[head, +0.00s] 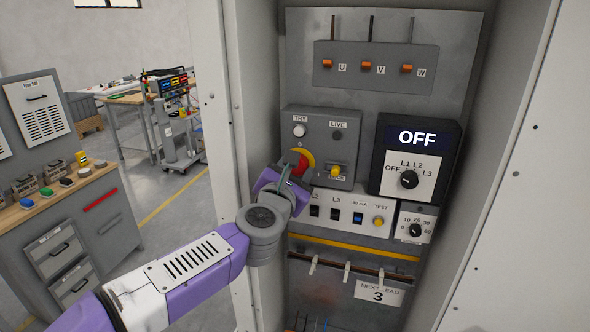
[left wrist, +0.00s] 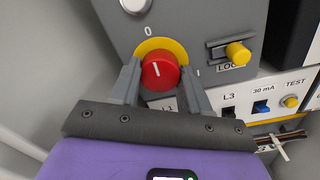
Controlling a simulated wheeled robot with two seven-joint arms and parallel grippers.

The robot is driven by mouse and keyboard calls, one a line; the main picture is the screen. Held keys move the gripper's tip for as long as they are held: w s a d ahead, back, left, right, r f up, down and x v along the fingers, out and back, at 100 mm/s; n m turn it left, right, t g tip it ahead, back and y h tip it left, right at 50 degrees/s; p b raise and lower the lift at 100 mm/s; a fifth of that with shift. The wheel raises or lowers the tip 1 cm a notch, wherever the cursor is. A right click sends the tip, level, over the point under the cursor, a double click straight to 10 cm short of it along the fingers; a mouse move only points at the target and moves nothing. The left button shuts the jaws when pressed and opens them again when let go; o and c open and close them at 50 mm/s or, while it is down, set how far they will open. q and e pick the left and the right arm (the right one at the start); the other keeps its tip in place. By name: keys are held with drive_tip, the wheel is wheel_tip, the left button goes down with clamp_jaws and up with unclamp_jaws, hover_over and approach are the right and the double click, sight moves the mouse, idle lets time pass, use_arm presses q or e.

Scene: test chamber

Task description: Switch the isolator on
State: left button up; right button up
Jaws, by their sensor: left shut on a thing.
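The isolator is a red rotary knob (head: 300,161) on a yellow disc, low on the left of a grey switch box (head: 317,127). In the left wrist view the knob (left wrist: 160,72) has a white line pointing nearly up, towards the "0" mark; an "I" mark is to its right. My left gripper (left wrist: 163,82) is shut on the knob, one finger on each side. In the head view the left gripper (head: 292,176) partly covers the knob. A yellow lock knob (head: 336,171) sits right of it. My right gripper is not in view.
A meter (head: 418,137) reads OFF, with its dial beneath. A white breaker strip (head: 345,210) lies just below the isolator. Cabinet side walls stand close on both sides. Lead terminals U, V, W (head: 376,66) are above. A workbench (head: 60,200) stands left, outside the cabinet.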

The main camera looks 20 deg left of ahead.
use_arm(q)
drive_tip(key=shift+m+h+p, duration=0.3)
drive_tip(key=shift+m+p, duration=2.2)
drive_tip(key=shift+m, duration=6.5)
drive_tip(key=o, duration=1.1)
drive_tip(key=shift+c, duration=0.2)
drive_tip(key=s, duration=0.7)
drive_tip(key=shift+s+a+f, duration=0.15)
drive_tip(key=shift+s, duration=0.15)
